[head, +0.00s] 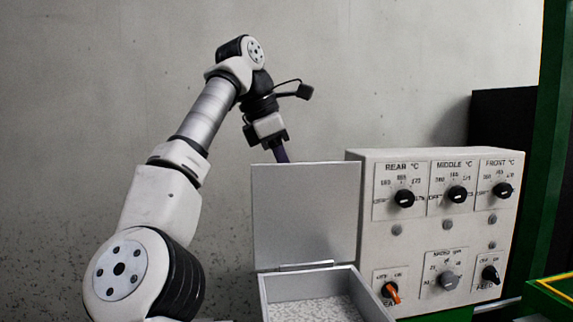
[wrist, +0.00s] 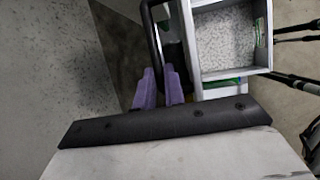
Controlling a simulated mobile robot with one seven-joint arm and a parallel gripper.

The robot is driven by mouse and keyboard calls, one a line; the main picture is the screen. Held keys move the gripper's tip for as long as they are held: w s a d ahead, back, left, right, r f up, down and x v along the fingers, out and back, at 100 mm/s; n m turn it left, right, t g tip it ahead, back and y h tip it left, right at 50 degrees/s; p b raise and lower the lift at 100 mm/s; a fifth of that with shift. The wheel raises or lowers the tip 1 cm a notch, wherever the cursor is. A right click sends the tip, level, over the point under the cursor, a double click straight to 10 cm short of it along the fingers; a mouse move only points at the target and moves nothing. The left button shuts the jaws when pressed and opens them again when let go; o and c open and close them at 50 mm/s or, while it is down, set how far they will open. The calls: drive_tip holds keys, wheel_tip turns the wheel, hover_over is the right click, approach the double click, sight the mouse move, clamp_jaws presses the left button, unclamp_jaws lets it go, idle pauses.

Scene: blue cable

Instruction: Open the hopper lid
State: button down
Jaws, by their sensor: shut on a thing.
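The hopper lid (head: 305,215) is a flat grey panel standing about upright at the back of the open hopper (head: 312,277). Pale speckled granules (head: 315,309) lie inside the hopper. In the wrist view the lid shows nearly edge-on as a grey strip (wrist: 190,48) beside the open box. My gripper (head: 281,155) is at the lid's top edge, its fingertips partly hidden behind the panel. In the wrist view its purple fingers (wrist: 160,73) are shut on a dark bar-shaped lid handle (wrist: 153,35).
A pale control panel (head: 425,232) with several knobs stands right of the hopper, close to the lid. A green post (head: 541,140) rises at the far right. A grey wall (head: 400,70) is behind.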

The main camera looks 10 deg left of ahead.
drive_tip(key=shift+a+f, duration=0.3)
drive_tip(key=shift+f, duration=0.1)
drive_tip(key=c, duration=1.5)
unclamp_jaws()
drive_tip(key=shift+w, duration=0.15)
